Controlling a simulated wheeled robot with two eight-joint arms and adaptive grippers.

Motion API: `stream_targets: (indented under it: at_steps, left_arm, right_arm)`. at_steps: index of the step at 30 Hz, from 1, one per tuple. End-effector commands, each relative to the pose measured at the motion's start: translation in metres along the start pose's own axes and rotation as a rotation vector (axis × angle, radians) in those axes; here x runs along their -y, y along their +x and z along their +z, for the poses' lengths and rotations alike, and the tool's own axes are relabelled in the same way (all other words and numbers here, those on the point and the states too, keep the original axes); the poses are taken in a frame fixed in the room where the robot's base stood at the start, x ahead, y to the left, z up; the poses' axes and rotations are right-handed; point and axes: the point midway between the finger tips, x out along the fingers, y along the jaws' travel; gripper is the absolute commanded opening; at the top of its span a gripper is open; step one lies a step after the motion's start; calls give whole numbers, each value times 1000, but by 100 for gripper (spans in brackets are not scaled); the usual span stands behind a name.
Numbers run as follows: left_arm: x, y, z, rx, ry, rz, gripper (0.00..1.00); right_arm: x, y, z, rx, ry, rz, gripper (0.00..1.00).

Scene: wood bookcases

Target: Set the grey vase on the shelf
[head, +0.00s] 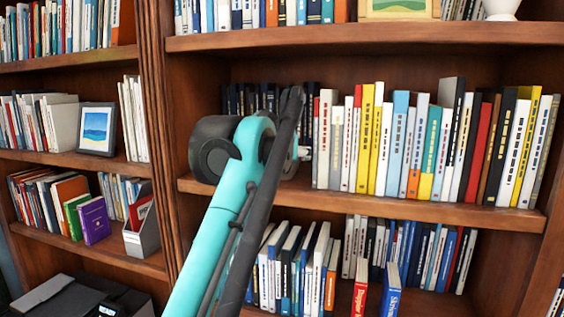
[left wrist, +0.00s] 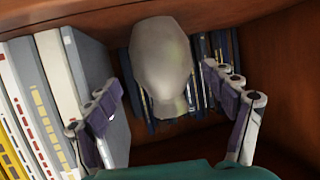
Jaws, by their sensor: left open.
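In the left wrist view, the grey vase (left wrist: 160,58) is a smooth, rounded body with a narrower end toward the bottom of the picture. My left gripper (left wrist: 163,85) is open, with one finger on each side of the vase and visible gaps between. In the head view, my left gripper (head: 301,153) is at the left part of the middle shelf (head: 400,205), mostly behind my teal arm. Whether the vase touches the shelf is unclear. My right gripper is in neither view.
A row of books (head: 400,145) fills the middle shelf to the right of my gripper. Dark books (left wrist: 222,55) stand behind the vase. A brown upright (head: 158,110) is left of my arm. A framed picture (head: 97,128) stands on the left bookcase.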

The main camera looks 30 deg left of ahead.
Motion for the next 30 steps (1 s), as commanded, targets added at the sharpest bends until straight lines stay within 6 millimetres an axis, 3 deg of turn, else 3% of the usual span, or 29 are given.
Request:
stream_targets:
  at_steps: [6,10,30]
  left_arm:
    - [0,-40,1,1,1,1,84]
    - [0,-51,0,1,0,0,84]
    - [0,-54,0,1,0,-1,84]
  right_arm:
    - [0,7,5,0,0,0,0]
    - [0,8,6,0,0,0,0]
    - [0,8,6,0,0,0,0]
